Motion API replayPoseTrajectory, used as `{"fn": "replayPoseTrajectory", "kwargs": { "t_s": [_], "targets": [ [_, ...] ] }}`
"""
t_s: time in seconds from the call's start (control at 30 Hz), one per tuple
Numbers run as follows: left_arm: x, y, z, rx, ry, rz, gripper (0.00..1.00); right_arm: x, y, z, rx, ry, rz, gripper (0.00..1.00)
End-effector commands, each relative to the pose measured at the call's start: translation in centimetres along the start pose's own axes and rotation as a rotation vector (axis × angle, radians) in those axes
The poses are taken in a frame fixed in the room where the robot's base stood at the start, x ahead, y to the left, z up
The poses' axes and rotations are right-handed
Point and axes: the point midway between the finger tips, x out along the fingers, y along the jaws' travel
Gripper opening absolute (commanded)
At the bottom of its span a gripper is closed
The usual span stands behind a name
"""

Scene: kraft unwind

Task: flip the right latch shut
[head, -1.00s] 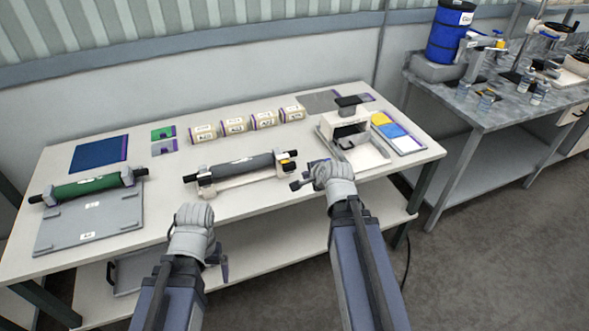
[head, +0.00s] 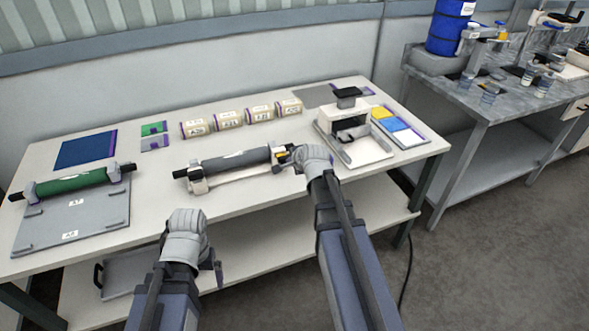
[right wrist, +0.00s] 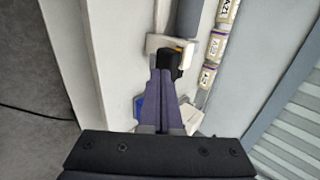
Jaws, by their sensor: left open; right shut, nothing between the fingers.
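A dark grey roll (head: 236,160) lies across a white stand (head: 238,175) in the middle of the table. The right latch, a small black and yellow piece (head: 279,154), is at the stand's right end, partly hidden by my right gripper. In the right wrist view the black part (right wrist: 170,60) shows just past my fingertips. My right gripper (head: 290,152) is shut and empty, with its tips at or very near the latch; I cannot tell whether they touch. The latch's position is unclear. My left gripper (head: 217,268) is open and empty in front of the table edge.
A green roll (head: 72,182) rests on a grey plate at the left. Several labelled kraft rolls (head: 228,119) line the back. A white device with a black top (head: 347,120) stands right of my right gripper. The front left-middle of the table is clear.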

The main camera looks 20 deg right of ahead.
Motion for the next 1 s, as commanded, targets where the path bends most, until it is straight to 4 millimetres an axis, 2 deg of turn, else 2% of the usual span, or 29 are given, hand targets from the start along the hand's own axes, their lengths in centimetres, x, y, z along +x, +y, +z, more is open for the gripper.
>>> {"fn": "replayPoseTrajectory", "kwargs": {
  "t_s": [0.43, 0.73, 1.0],
  "targets": [
    [0.0, 0.0, 0.0, 0.000, 0.000, 0.000, 0.98, 0.5, -0.5, 0.0, 0.001, 0.001, 0.000, 0.00],
    [0.0, 0.0, 0.0, 0.000, 0.000, 0.000, 0.98, 3.8, -3.5, 0.0, 0.000, 0.001, 0.001, 0.00],
    [0.0, 0.0, 0.0, 0.000, 0.000, 0.000, 0.98, 3.8, -3.5, 0.0, 0.000, 0.001, 0.000, 0.00]
  ]
}}
